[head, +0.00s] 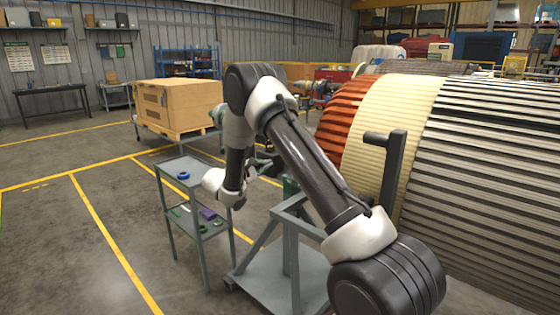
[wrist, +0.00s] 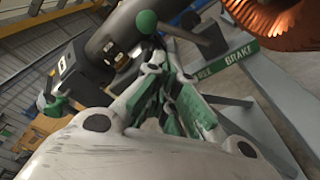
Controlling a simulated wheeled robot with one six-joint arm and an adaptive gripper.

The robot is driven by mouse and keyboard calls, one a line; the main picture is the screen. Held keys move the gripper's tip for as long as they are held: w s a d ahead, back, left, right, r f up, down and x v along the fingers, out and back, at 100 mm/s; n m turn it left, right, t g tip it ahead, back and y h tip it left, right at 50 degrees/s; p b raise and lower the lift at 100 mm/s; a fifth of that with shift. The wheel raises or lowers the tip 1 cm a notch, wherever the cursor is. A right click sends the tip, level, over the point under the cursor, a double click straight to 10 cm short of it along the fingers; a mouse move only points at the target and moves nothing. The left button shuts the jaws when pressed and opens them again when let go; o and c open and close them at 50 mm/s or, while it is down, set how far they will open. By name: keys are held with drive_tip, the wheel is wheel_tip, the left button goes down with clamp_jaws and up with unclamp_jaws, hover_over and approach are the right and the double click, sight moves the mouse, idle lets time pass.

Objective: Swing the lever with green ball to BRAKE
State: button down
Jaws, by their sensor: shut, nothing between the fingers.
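The green ball (wrist: 146,22) shows at the top middle of the wrist view, on a grey lever arm (wrist: 186,36) running right toward a dark hub. In the head view my arm hides most of the gripper and the lever.
A second green knob (wrist: 50,106) shows at the left of the wrist view. In the head view, a grey trolley (head: 183,164) stands left of my arm, a large ribbed rotor (head: 490,170) fills the right, and a grey stand (head: 262,278) is near the middle. Floor at left is clear.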

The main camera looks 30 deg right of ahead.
drive_tip(key=x, duration=1)
drive_tip(key=shift+s, duration=0.1)
idle(0.3)
drive_tip(key=shift+s+d+r+m, duration=0.1)
drive_tip(key=shift+s+r+m, duration=0.05)
drive_tip(key=shift+r+m, duration=0.15)
drive_tip(key=s+d+r+m+h, duration=0.1)
drive_tip(key=s+d+r+m, duration=0.2)
drive_tip(key=s+m, duration=0.6)
drive_tip(key=shift+m+t+h, duration=0.3)
drive_tip(key=shift+m+t, duration=0.1)
drive_tip(key=shift+m, duration=1.3)
